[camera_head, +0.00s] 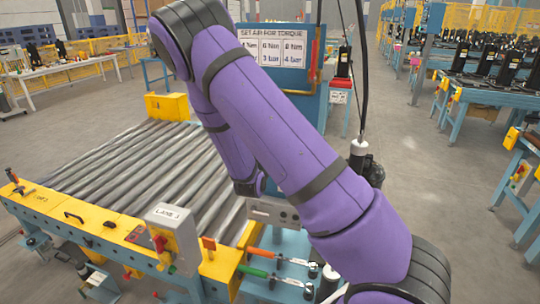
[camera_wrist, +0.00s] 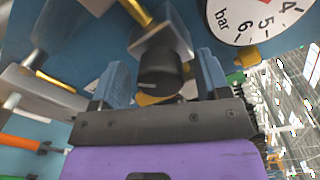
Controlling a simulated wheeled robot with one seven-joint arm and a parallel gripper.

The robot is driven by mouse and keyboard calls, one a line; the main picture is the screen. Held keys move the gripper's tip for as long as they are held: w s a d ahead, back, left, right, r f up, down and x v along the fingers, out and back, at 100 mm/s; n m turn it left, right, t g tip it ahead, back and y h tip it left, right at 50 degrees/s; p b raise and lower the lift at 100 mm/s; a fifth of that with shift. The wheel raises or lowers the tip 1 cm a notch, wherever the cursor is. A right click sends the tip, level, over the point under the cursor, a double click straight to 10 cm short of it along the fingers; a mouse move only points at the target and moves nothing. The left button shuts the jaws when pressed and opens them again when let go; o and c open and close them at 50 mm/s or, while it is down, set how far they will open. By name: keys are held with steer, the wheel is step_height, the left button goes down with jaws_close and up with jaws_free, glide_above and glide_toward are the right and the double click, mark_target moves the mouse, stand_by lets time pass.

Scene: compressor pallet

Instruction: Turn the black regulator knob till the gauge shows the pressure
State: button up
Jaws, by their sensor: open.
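In the wrist view the black regulator knob (camera_wrist: 160,72) sits under a grey metal block (camera_wrist: 165,40), with a pale mark on its rim. My gripper (camera_wrist: 160,85) is open, with one blue finger on each side of the knob. I cannot tell whether either finger touches it. The white gauge (camera_wrist: 255,18) is cut off at the top right; it shows "bar" and the numbers 4, 5 and 6, and part of something red, but no clear needle reading. In the head view my purple arm hides the knob and gauge.
In the head view a blue board (camera_head: 285,95) carries a torque and air-pressure chart (camera_head: 275,45). Orange- and green-handled tools (camera_head: 262,274) lie near my arm.

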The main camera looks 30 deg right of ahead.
steer(key=v, duration=1)
steer(key=shift+a, duration=0.2)
steer(key=shift+s, duration=0.1)
steer(key=s+d+r+m+g+y, duration=0.4)
steer(key=s+r+m+g, duration=0.85)
steer(key=m, duration=0.95)
steer(key=s+a+r+m+t+y, duration=0.7)
steer(key=s+a+r+m+y, duration=0.2)
steer(key=s+r+m, duration=0.3)
steer(key=s+a+m, duration=0.1)
steer(key=s+m, duration=0.2)
steer(key=m, duration=0.1)
steer(key=shift+a+r+y, duration=0.3)
steer(key=shift+r+y, duration=0.1)
